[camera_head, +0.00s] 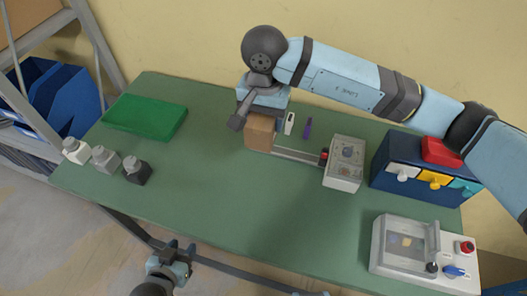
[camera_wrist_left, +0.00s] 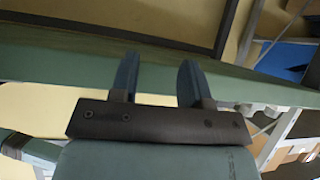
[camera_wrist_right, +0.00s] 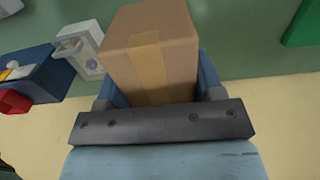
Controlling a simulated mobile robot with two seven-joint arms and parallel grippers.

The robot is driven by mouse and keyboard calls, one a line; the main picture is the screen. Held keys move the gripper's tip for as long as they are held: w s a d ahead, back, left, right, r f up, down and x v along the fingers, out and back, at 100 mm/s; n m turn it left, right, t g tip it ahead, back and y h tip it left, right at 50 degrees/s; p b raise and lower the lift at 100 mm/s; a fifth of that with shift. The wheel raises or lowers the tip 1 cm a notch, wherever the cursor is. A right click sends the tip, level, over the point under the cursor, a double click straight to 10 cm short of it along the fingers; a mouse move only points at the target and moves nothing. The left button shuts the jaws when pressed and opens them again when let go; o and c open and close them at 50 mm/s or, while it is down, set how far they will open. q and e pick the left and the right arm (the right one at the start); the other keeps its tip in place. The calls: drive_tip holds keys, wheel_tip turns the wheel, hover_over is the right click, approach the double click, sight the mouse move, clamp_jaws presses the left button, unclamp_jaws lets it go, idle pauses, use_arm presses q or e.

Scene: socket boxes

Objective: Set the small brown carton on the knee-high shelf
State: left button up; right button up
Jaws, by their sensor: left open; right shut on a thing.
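The small brown carton (camera_head: 259,133) is between the fingers of my right gripper (camera_head: 264,112), over the back middle of the green table. In the right wrist view the carton (camera_wrist_right: 151,50), with a tan tape strip, fills the space between the fingers. I cannot tell whether its underside touches the table. My left gripper (camera_head: 178,250) is open and empty, in front of the table's near edge. The left wrist view shows its two fingers (camera_wrist_left: 158,80) apart. A grey metal shelf rack (camera_head: 98,50) stands at the left; its lower boards are partly hidden.
Blue bins (camera_head: 50,95) and a cardboard box (camera_head: 27,14) sit on the rack. The table (camera_head: 210,200) holds a green slab (camera_head: 145,116), several small blocks, a sliding fixture (camera_head: 344,163), a blue drawer box (camera_head: 400,200) and a clear-lidded box (camera_head: 405,245). The table's front middle is clear.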

drive_tip(key=shift+a, duration=0.3)
drive_tip(key=shift+f+p, duration=0.95)
drive_tip(key=shift+f, duration=8.65)
drive_tip(key=shift+f, duration=0.15)
drive_tip(key=o, duration=1.2)
